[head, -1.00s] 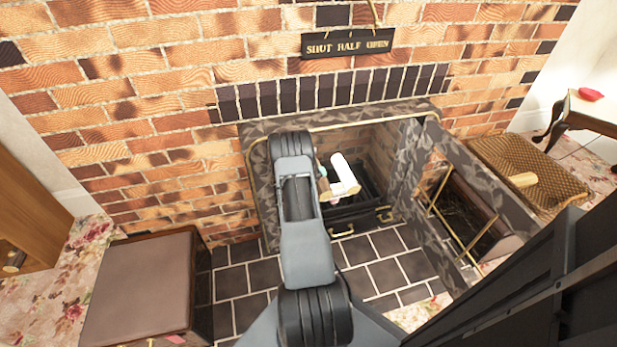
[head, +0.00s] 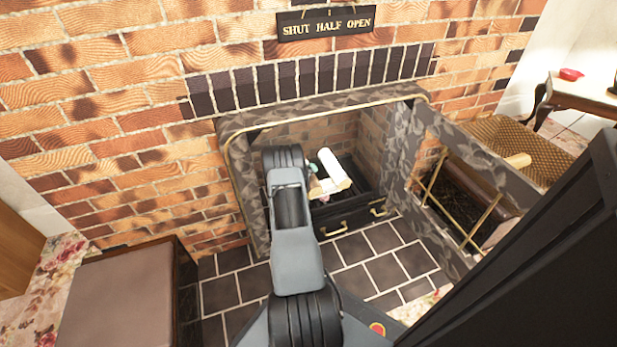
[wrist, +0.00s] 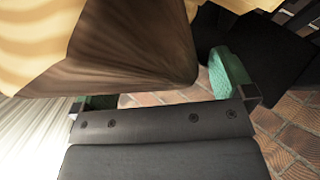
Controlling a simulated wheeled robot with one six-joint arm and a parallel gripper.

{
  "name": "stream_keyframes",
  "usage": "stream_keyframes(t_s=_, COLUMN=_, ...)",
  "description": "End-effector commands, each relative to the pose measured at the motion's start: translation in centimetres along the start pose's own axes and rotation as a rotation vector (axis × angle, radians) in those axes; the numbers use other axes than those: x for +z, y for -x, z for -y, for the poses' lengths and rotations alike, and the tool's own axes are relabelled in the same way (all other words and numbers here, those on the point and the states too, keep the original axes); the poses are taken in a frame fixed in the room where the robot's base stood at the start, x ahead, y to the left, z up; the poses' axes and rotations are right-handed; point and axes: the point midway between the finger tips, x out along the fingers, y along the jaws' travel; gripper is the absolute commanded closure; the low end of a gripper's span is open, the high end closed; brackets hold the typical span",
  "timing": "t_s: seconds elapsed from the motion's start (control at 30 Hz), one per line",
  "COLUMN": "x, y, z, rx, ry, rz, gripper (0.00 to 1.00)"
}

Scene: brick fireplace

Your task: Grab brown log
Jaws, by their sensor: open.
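The brown log (wrist: 130,55) fills the top left of the wrist view, with a pale cut end and dark brown bark. In the head view its tan part (head: 324,188) shows inside the fireplace beside a white log (head: 336,170). My gripper (wrist: 160,88) is open, with green finger pads. The log's lower edge lies across the gap between the fingers and hides most of the left finger. The right finger is clear of the log's right side. I cannot tell whether either finger touches it. In the head view my arm mostly hides the gripper.
The fireplace surround (head: 236,128) frames the opening, and its door (head: 462,190) stands open at right. A dark grate drawer (head: 350,222) sits low inside. A padded stool (head: 115,300) stands at left, and a wicker ottoman (head: 535,142) with another log (head: 518,160) at right.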

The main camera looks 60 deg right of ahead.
Motion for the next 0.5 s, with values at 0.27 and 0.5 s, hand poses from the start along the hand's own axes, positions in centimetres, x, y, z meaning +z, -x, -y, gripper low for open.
stream_keyframes(t_s=0.27, x=-0.07, y=-0.21, z=-0.05, rx=0.003, ry=0.003, rz=0.0, gripper=0.0)
stream_keyframes(t_s=0.5, x=-0.06, y=-0.22, z=-0.03, rx=0.003, ry=0.002, rz=0.0, gripper=0.21)
